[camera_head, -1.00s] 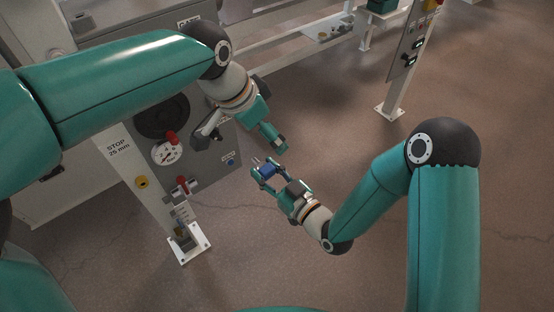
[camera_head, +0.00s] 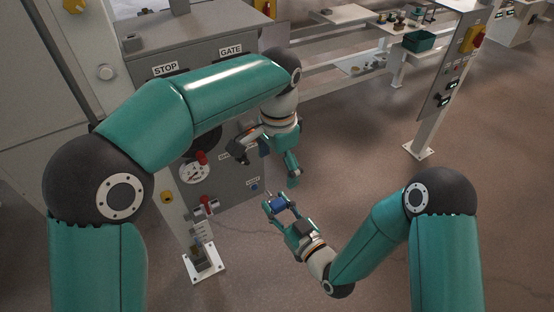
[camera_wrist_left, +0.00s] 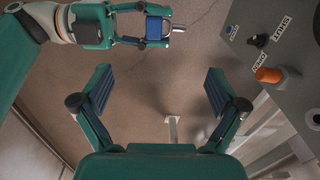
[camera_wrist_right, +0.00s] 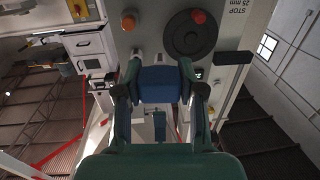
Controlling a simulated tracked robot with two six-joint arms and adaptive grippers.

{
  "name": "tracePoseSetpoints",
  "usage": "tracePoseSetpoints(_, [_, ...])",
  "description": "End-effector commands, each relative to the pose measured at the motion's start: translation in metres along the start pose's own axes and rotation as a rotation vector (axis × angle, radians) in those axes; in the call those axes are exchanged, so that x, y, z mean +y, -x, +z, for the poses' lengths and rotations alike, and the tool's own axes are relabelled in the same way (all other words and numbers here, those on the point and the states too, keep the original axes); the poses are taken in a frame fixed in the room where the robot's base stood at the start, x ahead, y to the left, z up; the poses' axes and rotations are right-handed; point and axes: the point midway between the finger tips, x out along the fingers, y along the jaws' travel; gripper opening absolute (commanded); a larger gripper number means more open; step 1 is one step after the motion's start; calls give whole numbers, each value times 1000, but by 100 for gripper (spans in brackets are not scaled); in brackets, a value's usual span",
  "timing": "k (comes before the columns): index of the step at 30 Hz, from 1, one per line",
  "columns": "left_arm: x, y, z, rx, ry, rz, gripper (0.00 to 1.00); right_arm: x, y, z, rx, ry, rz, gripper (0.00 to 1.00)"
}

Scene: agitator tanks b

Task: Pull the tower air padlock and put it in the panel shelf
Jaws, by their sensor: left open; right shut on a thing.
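A blue padlock (camera_head: 279,204) sits between the fingers of my right gripper (camera_head: 281,207), which is shut on it in the air, right of the grey panel. The padlock (camera_wrist_left: 157,27) and my right gripper (camera_wrist_left: 142,28) also show at the top of the left wrist view. The padlock's blue body (camera_wrist_right: 160,85) fills the right gripper's jaws in the right wrist view. My left gripper (camera_head: 290,168) is just above the padlock, apart from it. In the left wrist view my left gripper (camera_wrist_left: 155,88) is open and empty. I cannot tell which surface is the panel shelf.
The grey panel (camera_head: 228,190) carries a gauge (camera_head: 194,170), red knobs and a grey handle, close left of both grippers. A white post foot (camera_head: 204,262) stands below it. A control post (camera_head: 440,95) stands at the right. Open floor (camera_head: 375,180) lies between them.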

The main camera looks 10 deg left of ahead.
Motion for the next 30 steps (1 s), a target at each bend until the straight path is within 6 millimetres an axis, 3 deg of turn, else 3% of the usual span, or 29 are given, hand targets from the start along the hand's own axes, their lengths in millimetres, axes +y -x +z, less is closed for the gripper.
tracePoseSetpoints(18, [0, -97, 0, 0, -1, 1, 97, 0, 0, 0, 1, 0, 0, 0])
tracePoseSetpoints(30, [0, -110, 0, 2, -1, 0, 97, 0, 0, 0, 1, 0, 0, 0])
